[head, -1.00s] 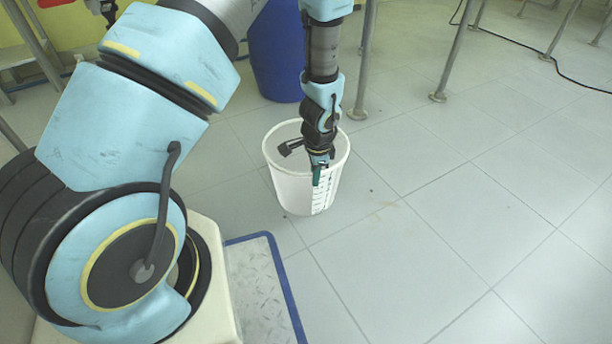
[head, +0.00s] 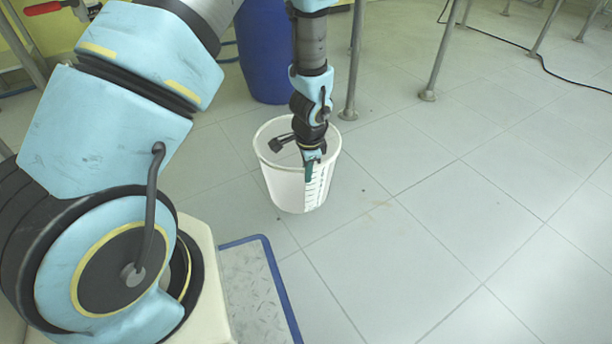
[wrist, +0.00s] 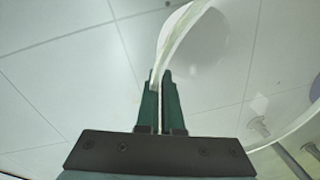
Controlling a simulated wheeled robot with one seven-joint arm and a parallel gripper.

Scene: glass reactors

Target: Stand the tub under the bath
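The tub is a white, open bucket (head: 283,187) with dark graduation marks on its side. It stands upright in the middle of the head view, at or just above the floor; I cannot tell which. My gripper (head: 309,176) reaches down to its near right side. In the wrist view, the two green fingers (wrist: 161,95) are closed on either side of the tub's thin wall (wrist: 178,38), with the tub's inside to the right. The tub looks empty. I cannot make out the bath in either view.
A blue barrel (head: 264,60) stands behind the tub. Metal legs (head: 429,92) stand behind and to the right, with a black cable (head: 560,74) on the floor. A blue-edged plate (head: 255,290) lies at the front. The tiled floor (head: 470,220) to the right is clear.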

